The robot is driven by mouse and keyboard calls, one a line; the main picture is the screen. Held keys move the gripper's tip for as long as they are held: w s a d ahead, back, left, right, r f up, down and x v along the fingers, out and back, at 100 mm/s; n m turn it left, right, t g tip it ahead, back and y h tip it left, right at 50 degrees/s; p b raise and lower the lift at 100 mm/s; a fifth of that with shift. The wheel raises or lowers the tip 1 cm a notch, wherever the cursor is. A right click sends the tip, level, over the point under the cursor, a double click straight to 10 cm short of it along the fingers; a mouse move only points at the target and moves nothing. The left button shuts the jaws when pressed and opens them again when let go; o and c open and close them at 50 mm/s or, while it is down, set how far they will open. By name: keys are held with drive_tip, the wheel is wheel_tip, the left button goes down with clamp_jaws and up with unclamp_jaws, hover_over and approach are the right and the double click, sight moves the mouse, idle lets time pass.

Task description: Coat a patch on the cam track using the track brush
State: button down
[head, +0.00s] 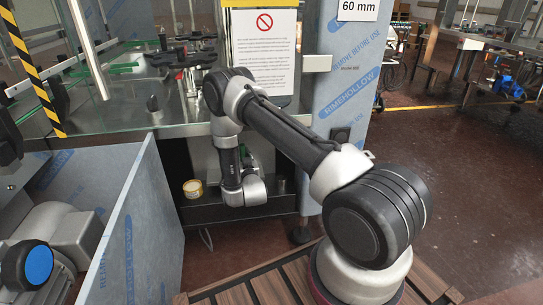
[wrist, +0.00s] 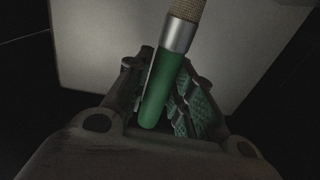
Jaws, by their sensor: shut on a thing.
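The track brush (wrist: 161,84) shows in the wrist view with a green handle, a metal ferrule and tan bristles that run out of the top of the picture. My gripper (wrist: 163,88) is shut on its green handle, with textured green pads on the fingers. The brush tip is cut off, so I cannot tell what it touches. In the head view my arm reaches down into a recess under the glass-sided machine, and the brush is not clear there. I cannot make out the cam track for certain in either view.
A film-wrapped panel (head: 145,225) stands open at left. A pale surface (wrist: 85,45) lies behind the brush.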

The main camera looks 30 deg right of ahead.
drive_tip(key=w+a+n+y, duration=0.3)
drive_tip(key=w+a+y, duration=0.1)
drive_tip(key=a, duration=0.7)
drive_tip(key=w+a+n+y, duration=0.3)
drive_tip(key=w+a+y, duration=0.15)
drive_tip(key=a, duration=0.65)
drive_tip(key=shift+y, duration=0.25)
drive_tip(key=shift+s+a+f, duration=0.1)
drive_tip(key=shift+s+f, duration=0.1)
drive_tip(key=shift+f, duration=1.35)
drive_tip(key=shift+s+f, duration=0.2)
drive_tip(key=shift+f, duration=1.3)
drive_tip(key=shift+f, duration=0.5)
wheel_tip(320, 180, up, 7)
